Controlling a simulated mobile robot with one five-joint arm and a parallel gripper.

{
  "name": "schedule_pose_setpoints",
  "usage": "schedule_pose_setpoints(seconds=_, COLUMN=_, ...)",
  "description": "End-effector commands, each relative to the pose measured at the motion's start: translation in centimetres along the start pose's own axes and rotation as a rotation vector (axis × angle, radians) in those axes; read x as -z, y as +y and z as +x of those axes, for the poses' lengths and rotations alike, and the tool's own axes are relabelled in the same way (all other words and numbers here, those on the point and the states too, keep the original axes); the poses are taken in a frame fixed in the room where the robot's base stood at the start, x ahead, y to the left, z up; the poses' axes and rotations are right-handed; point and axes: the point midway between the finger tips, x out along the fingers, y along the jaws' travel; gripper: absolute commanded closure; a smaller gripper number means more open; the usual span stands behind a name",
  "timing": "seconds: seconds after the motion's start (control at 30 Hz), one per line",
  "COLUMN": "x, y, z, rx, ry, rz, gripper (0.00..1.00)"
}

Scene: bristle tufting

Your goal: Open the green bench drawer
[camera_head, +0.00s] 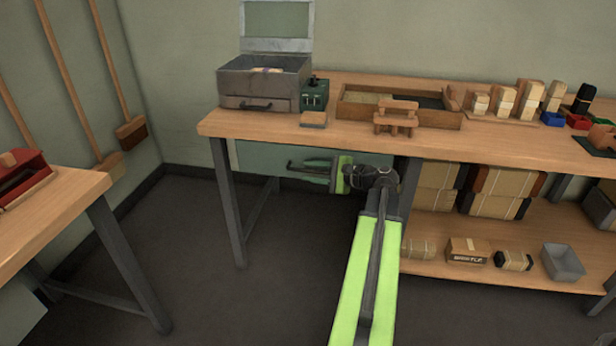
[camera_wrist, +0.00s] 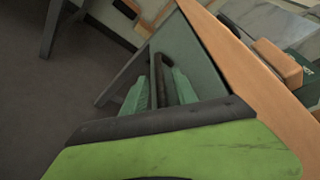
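The green bench drawer has a plain grey-green front (camera_head: 258,158) under the left part of the bench top. The same front shows in the wrist view (camera_wrist: 205,62). It looks closed, beneath the bench edge. Its dark bar handle (camera_wrist: 158,78) stands out from the front. My gripper (camera_head: 312,170) is at the handle, and its two teal fingers (camera_wrist: 160,92) lie on either side of the bar. The fingers look spread, with the bar between them; I cannot tell whether they touch it. My arm hides the drawer's right part in the head view.
The wooden bench top (camera_head: 230,125) lies just above my gripper. A bench leg (camera_head: 226,200) stands to the left. A lower shelf (camera_head: 440,268) with boxes is at right. Another table (camera_head: 60,215) stands at far left. The floor (camera_head: 290,270) before the drawer is clear.

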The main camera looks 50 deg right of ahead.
Motion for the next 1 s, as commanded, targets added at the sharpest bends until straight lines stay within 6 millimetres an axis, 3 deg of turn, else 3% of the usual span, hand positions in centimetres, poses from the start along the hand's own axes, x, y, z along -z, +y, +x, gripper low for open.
schedule_pose_setpoints(seconds=0.33, x=-0.01, y=-0.02, z=0.64, rx=0.000, ry=0.001, rz=0.000, gripper=0.66)
schedule_pose_setpoints(seconds=0.6, x=0.02, y=-0.02, z=0.59, rx=0.000, ry=0.001, rz=0.000, gripper=1.00)
schedule_pose_setpoints(seconds=1.0, x=0.06, y=0.02, z=0.55, rx=0.000, ry=0.002, rz=0.000, gripper=1.00)
